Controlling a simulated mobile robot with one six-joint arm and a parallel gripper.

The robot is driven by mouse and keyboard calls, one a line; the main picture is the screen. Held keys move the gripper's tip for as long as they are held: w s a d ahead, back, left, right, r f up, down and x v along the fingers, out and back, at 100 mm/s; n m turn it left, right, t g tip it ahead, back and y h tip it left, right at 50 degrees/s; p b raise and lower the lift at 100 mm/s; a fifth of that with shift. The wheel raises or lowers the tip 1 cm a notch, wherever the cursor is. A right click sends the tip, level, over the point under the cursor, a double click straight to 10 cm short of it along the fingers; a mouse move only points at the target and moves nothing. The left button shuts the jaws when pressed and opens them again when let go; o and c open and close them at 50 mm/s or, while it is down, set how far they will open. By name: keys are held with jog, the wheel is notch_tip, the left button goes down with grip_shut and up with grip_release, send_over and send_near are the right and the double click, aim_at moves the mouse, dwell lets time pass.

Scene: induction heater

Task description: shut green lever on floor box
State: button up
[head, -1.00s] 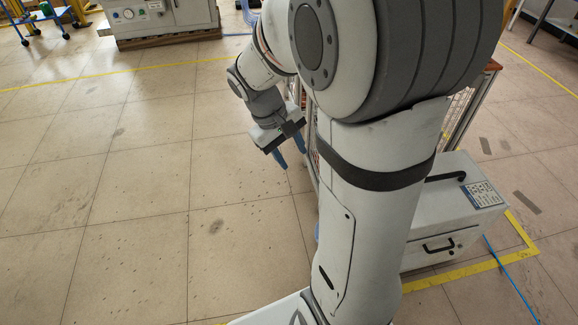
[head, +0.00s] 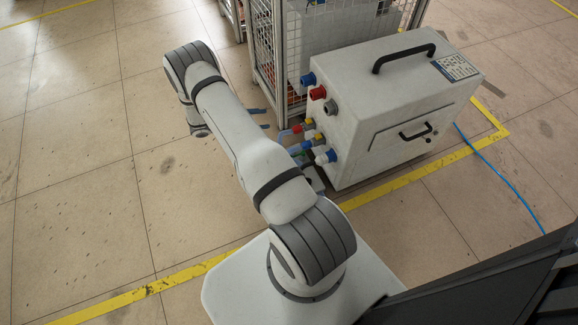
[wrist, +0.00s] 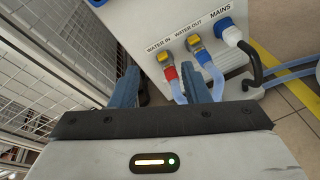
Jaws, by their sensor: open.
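The floor box (head: 365,110) is a pale grey case with a black top handle, right of my gripper in the head view. Its connector face fills the upper middle of the wrist view (wrist: 150,22), with labels WATER IN, WATER OUT and MAINS. A yellow-handled valve with a red fitting (wrist: 163,58) sits under WATER IN, and another with a blue fitting (wrist: 193,43) under WATER OUT. I cannot make out a clearly green lever. My gripper (head: 261,118) is open and empty, its blue fingers pointing toward that face. In the wrist view its fingertips (wrist: 163,85) are below the valves.
A wire-mesh cage (head: 275,60) stands behind the box; its mesh fills the left of the wrist view. Clear hoses hang from the valves. A white MAINS plug (wrist: 232,36) has a black cable. Yellow floor tape and a blue cable (head: 500,180) run beside the box. Floor at left is open.

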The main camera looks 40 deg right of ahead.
jog(key=s+f+n+t+h+b, duration=0.1)
jog(key=f+b, duration=0.1)
jog(key=f, duration=0.7)
jog(key=s+d+f+n+t+h+b, duration=0.1)
jog(key=s+f+n+b, duration=0.1)
jog(key=f, duration=0.7)
jog(key=s+f+n+t+h+b, duration=0.1)
jog(key=f+n+t+b, duration=0.1)
jog(key=f, duration=0.7)
jog(key=shift+s+d+f+h+b, duration=0.15)
jog(key=shift+s+d+h+b, duration=0.25)
jog(key=shift+b, duration=0.35)
jog(key=shift+d+f, duration=0.15)
jog(key=shift+d, duration=0.1)
jog(key=d, duration=0.2)
jog(key=d+b, duration=0.1)
jog(key=d, duration=0.2)
jog(key=d+b, duration=0.1)
jog(key=d, duration=0.1)
jog(key=shift+s+d, duration=0.15)
jog(key=shift+s, duration=0.1)
jog(key=shift+w, duration=0.1)
grip_shut()
